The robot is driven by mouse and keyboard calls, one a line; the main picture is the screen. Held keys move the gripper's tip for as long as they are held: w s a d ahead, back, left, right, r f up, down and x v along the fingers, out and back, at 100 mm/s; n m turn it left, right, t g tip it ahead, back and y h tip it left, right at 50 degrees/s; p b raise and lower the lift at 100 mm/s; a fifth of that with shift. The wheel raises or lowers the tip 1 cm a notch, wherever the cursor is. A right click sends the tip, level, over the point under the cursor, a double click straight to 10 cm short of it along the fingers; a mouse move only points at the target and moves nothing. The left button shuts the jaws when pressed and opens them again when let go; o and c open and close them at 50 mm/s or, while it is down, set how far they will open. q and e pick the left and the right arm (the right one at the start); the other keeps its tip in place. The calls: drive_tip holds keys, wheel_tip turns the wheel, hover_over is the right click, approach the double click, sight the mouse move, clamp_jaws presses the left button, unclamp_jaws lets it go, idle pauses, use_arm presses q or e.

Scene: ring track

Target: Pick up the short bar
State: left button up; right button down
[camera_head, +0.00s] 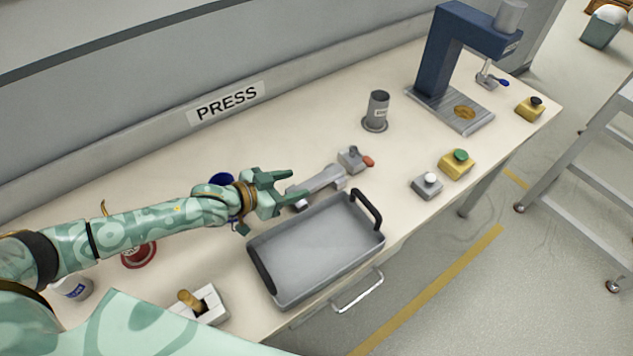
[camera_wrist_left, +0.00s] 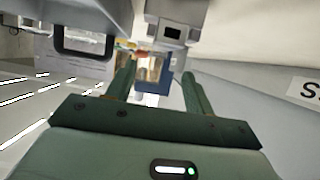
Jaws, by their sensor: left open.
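A grey bar-like metal piece (camera_head: 322,180) lies on the bench behind the tray; I cannot tell for sure whether it is the short bar or part of a fixture. My left gripper (camera_head: 299,181) is open, with its fingers pointing right at the near end of this piece. Nothing is clearly held between the fingers. In the left wrist view the two fingers of the gripper (camera_wrist_left: 158,75) stand apart, and a grey block (camera_wrist_left: 172,20) with a dark opening shows beyond them. My right gripper is not in view.
A grey tray (camera_head: 315,255) with black handles stands in front of the gripper. A small clamp (camera_head: 352,158) with an orange knob is beyond the bar-like piece. A grey cylinder (camera_head: 377,108) and a blue press (camera_head: 440,65) stand farther right. Bare bench lies around the cylinder.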

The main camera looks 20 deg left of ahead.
sight(317, 180)
use_arm(q)
drive_tip(key=shift+w+d+f, duration=0.1)
drive_tip(key=shift+w+f, duration=0.1)
drive_tip(key=shift+f, duration=0.55)
drive_tip(key=shift+w+d+f, duration=0.1)
drive_tip(key=shift+w+d, duration=0.3)
drive_tip(key=shift+w, duration=0.15)
drive_tip(key=b+x, duration=0.2)
drive_tip(key=x, duration=0.3)
drive_tip(key=shift+w+d+f, duration=0.15)
drive_tip(key=shift+w+d, duration=0.1)
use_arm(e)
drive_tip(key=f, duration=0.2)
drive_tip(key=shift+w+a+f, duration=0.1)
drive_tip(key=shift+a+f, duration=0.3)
use_arm(q)
drive_tip(key=c, duration=1.1)
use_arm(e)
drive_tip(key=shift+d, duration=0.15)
